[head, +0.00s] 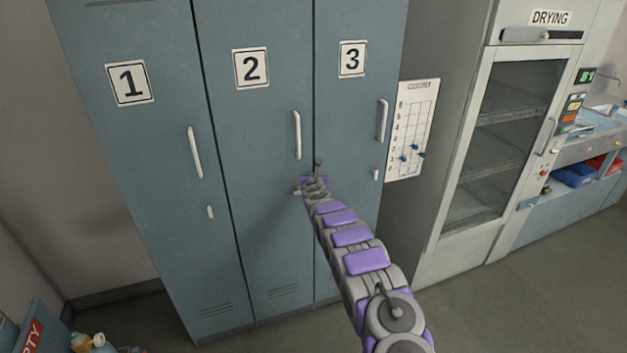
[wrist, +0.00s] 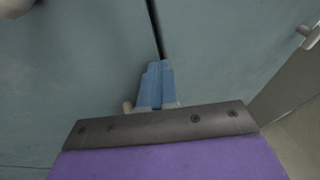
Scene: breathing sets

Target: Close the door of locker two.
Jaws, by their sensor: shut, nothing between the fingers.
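The locker two door (head: 262,130) is blue-grey, with a "2" plate (head: 251,68) and a pale vertical handle (head: 297,135). In the head view it looks flush or nearly flush with its neighbours. My gripper (head: 315,178) is in front of its right edge, below the handle. In the wrist view my blue fingers (wrist: 155,80) are together and empty, pointing at the dark seam (wrist: 155,28) beside the door. I cannot tell whether they touch it. A small pale latch (wrist: 127,106) shows just left of the fingers, partly hidden; it also shows in the head view (head: 298,192).
Locker one (head: 150,150) and locker three (head: 350,110) stand on either side, doors apparently shut. A drying cabinet (head: 452,215) stands farther right. Bottles (head: 88,343) are at lower left. Floor at lower right is clear.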

